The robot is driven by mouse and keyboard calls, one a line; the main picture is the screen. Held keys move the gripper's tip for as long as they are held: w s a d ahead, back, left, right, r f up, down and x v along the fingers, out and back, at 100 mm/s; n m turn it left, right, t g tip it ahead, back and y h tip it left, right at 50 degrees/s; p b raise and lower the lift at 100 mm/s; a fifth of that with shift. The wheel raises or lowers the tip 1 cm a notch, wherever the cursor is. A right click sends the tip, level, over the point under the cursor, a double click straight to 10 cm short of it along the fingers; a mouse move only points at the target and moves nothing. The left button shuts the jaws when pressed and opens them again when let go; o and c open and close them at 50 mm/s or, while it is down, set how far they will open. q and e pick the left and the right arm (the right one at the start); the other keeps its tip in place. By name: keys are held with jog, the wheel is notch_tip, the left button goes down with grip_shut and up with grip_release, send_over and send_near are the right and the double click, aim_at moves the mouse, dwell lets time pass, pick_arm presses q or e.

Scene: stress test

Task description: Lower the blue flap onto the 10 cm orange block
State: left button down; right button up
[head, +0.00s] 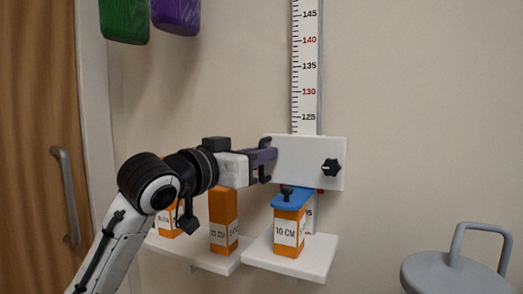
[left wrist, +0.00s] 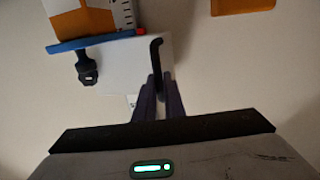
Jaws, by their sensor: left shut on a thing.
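The blue flap (head: 294,198) sticks out below the white carriage (head: 310,160) on the wall scale. It lies over the top of the 10 cm orange block (head: 288,231), with no clear gap in the head view. In the left wrist view the flap (left wrist: 95,42) runs along the end of the orange block (left wrist: 85,20) and looks touching or nearly so. My left gripper (head: 264,157) is shut on the black handle at the carriage's left side; the handle (left wrist: 156,50) also shows in the left wrist view. My right gripper is not in view.
The block stands on a white shelf (head: 318,253). Left of it, a second shelf (head: 205,258) bears a taller orange block (head: 223,215) and another partly behind my arm. A black knob (head: 331,168) is on the carriage. A grey object with a handle (head: 455,275) stands lower right.

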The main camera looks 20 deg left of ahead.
pick_arm(q)
jog(key=shift+f, duration=0.3)
jog(key=c, duration=2.2)
grip_release()
jog(key=shift+o, duration=0.4)
jog(key=shift+s+r, duration=0.1)
jog(key=v, duration=1)
jog(key=shift+s, duration=0.15)
